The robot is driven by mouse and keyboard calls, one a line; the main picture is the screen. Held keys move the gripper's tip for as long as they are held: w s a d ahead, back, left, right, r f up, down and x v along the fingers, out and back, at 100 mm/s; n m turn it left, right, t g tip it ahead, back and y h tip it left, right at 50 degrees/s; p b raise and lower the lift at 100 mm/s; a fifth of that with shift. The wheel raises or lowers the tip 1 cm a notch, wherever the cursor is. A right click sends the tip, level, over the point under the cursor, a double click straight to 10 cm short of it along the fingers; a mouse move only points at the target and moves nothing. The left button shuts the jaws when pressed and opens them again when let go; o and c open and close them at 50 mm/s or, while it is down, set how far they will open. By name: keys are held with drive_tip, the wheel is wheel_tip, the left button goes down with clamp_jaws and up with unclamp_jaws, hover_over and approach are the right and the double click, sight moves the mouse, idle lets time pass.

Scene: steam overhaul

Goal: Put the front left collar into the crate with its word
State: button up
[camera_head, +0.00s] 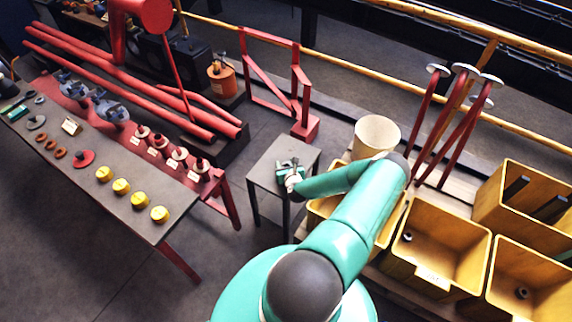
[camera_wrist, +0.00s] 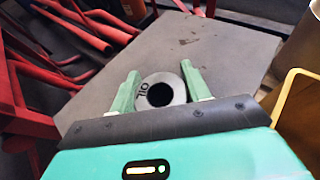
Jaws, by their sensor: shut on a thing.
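A pale grey collar (camera_wrist: 178,88) with a dark hole shows in the wrist view. In the head view my gripper (camera_head: 290,172) is over the small grey table (camera_head: 268,181); the collar is hard to make out there. I cannot tell whether it touches the table top. Yellow crates (camera_head: 459,240) stand at the right, and one crate (camera_head: 318,207) is partly hidden behind my arm. The label on a front crate is too small to read.
A cream bin (camera_head: 376,136) stands right of the small table. Small dark collars lie in two crates. Red levers (camera_head: 445,120) rise behind the crates. A long workbench (camera_head: 133,203) with yellow caps and other parts is at the left. Floor between the tables is clear.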

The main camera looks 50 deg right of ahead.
drive_tip(key=o, duration=1.3)
drive_tip(key=shift+f, duration=0.1)
drive_tip(key=shift+s+a+r, duration=0.15)
drive_tip(key=shift+s+r, duration=0.1)
drive_tip(key=v, duration=1.1)
drive_tip(key=shift+s+a+r, duration=0.1)
drive_tip(key=shift+s, duration=0.05)
